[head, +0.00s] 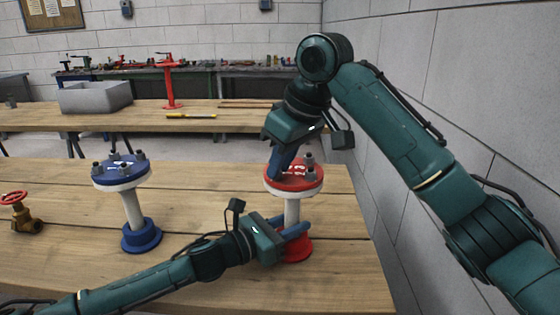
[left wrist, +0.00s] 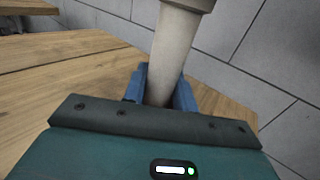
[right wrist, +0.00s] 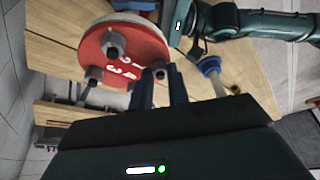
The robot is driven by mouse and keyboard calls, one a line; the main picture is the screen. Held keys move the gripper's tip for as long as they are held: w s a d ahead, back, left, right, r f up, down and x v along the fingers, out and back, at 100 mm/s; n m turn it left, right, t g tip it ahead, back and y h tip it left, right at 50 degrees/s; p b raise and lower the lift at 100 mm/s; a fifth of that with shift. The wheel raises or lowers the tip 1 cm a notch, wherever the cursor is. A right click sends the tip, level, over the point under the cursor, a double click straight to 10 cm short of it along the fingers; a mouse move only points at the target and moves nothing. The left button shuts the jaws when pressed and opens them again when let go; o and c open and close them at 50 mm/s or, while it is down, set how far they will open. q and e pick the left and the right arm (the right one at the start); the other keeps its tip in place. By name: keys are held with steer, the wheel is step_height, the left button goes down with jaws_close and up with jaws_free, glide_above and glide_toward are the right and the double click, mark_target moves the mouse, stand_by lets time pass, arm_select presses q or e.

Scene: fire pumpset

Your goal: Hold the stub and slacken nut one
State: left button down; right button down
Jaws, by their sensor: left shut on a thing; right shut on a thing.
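The red stub stands upright near the bench's right end, with a red numbered flange (head: 308,184) on top, a pale pipe (head: 292,211) and a red base (head: 297,250). My left gripper (head: 296,231) is shut on the pipe just above the base; the left wrist view shows its blue fingers (left wrist: 160,92) on both sides of the pipe (left wrist: 172,50). My right gripper (head: 274,175) points down at the flange's left edge. In the right wrist view its fingers (right wrist: 159,80) are shut on a nut (right wrist: 160,67) at the flange rim. The held nut's number is hard to read.
A blue stub (head: 121,172) with nuts on its flange stands to the left. A brass valve with a red handwheel (head: 15,198) is at the far left. A block wall (head: 440,70) is close on the right. Behind, a second bench holds a grey sink (head: 95,97) and a red stand (head: 171,85).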

steer(key=n, duration=0.2)
steer(key=n+g, duration=0.1)
steer(key=shift+w+d+n, duration=0.1)
steer(key=shift+w+n, duration=0.1)
steer(key=shift+n, duration=0.2)
arm_select(q)
steer(key=shift+a, duration=0.1)
arm_select(e)
steer(key=shift+w+n+g+y, duration=0.15)
steer(key=shift+n+g, duration=0.3)
steer(key=shift+n, duration=0.45)
steer(key=shift+n+g+y, duration=0.15)
steer(key=shift+n+g, duration=0.3)
steer(key=shift+n, duration=0.45)
steer(key=shift+d, duration=0.1)
steer(key=c, duration=1.3)
jaws_free()
steer(key=shift+c, duration=0.2)
steer(key=v, duration=1.2)
